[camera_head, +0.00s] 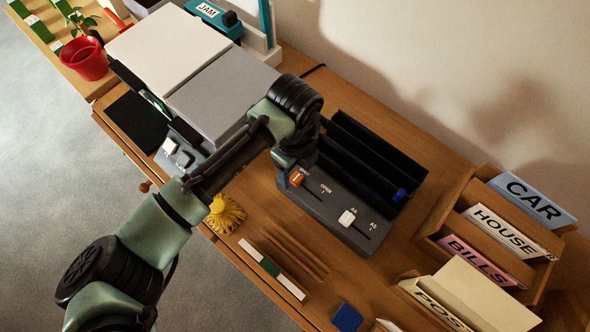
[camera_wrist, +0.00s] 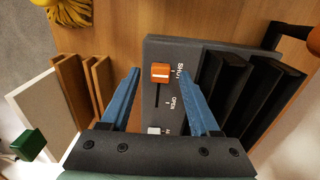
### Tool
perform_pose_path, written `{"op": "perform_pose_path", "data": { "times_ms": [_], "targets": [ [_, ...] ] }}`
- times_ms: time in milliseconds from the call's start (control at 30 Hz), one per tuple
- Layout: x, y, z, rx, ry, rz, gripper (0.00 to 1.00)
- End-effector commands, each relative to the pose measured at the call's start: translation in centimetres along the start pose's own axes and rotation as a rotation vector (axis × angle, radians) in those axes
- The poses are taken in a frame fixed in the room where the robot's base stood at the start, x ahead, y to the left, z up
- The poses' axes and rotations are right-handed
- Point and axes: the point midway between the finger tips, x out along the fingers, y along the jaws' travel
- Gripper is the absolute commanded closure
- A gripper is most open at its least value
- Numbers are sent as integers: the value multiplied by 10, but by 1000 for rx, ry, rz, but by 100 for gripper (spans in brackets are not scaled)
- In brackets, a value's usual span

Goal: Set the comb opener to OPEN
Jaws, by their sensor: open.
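The comb opener (camera_head: 335,205) is a dark grey machine on the wooden desk, with black channels along its back. Its orange slider knob (camera_head: 297,178) sits at the SHUT end of a slot, with the OPEN mark (camera_head: 327,188) farther along. The wrist view shows the orange knob (camera_wrist: 161,72) beside the SHUT label, with the bare slot running toward OPEN. My gripper (camera_wrist: 163,80) is open above the panel, its blue fingers on either side of the knob's slot. I cannot tell whether either finger touches the knob. In the head view my wrist hides part of the machine.
A white slider knob (camera_head: 347,217) sits by the A4 and A5 marks. A letter rack (camera_head: 440,222) with labelled cards stands at the right. A yellow tufted object (camera_head: 224,214) and brown sticks (camera_head: 292,252) lie in front. A grey-topped machine (camera_head: 222,90) is at the left.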

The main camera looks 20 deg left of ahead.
Motion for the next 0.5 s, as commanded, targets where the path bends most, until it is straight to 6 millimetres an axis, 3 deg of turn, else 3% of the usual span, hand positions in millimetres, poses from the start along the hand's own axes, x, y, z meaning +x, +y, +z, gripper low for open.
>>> {"op": "perform_pose_path", "data": {
  "times_ms": [167, 467, 500],
  "targets": [
    [15, 0, 0, 0, 0, -1, 38],
    [17, -1, 0, 0, -1, -2, 38],
    [16, -1, 0, 0, -1, -2, 43]
  ]
}}
